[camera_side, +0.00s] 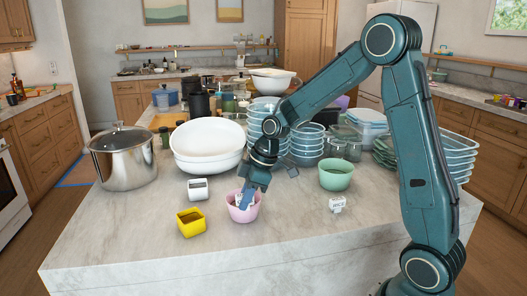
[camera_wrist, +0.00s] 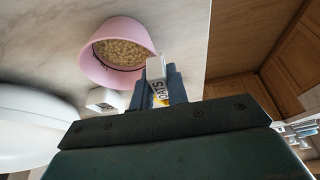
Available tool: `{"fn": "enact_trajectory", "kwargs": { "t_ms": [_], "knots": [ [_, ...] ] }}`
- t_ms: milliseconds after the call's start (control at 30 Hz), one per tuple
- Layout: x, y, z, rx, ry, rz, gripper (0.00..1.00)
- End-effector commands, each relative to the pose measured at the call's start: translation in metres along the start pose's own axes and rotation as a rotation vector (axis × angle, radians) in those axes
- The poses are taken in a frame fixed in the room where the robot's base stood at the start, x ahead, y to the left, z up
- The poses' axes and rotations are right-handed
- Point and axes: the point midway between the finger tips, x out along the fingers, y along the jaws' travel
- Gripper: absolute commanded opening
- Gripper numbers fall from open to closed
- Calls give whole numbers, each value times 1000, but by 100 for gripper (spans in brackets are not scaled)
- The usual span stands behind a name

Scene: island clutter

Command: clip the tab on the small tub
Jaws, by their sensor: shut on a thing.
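The small pink tub (camera_side: 242,213) stands on the counter, holding beige oat-like bits. It also shows in the wrist view (camera_wrist: 97,68), upper left. My gripper (camera_side: 244,197) is at the tub's rim, pointing down. In the wrist view my gripper (camera_wrist: 160,88) is shut on a white tab (camera_wrist: 155,69) with dark lettering that seems to read OATS. The tab's end overlaps the tub's rim in the picture; I cannot tell whether it touches or straddles it. A second white tab (camera_side: 337,205) marked RICE stands on the counter to the right.
A yellow tub (camera_side: 190,224) and a small white tub (camera_side: 198,190) stand left of the pink tub. A mint bowl (camera_side: 336,177), large white bowls (camera_side: 208,148), a steel pot (camera_side: 123,160) and stacked containers (camera_side: 306,140) stand behind. The front counter is clear.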

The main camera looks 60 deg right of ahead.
Motion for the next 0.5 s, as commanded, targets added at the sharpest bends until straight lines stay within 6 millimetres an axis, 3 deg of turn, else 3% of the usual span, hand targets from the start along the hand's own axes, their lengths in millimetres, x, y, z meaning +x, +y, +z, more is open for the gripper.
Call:
{"fn": "enact_trajectory", "kwargs": {
  "t_ms": [133,167,300,500],
  "knots": [
    [3,0,1,0,-1,-1,0],
    [3,0,1,0,-1,-1,18],
    [3,0,1,0,-1,-1,41],
    [3,0,1,0,-1,-1,41]
  ]
}}
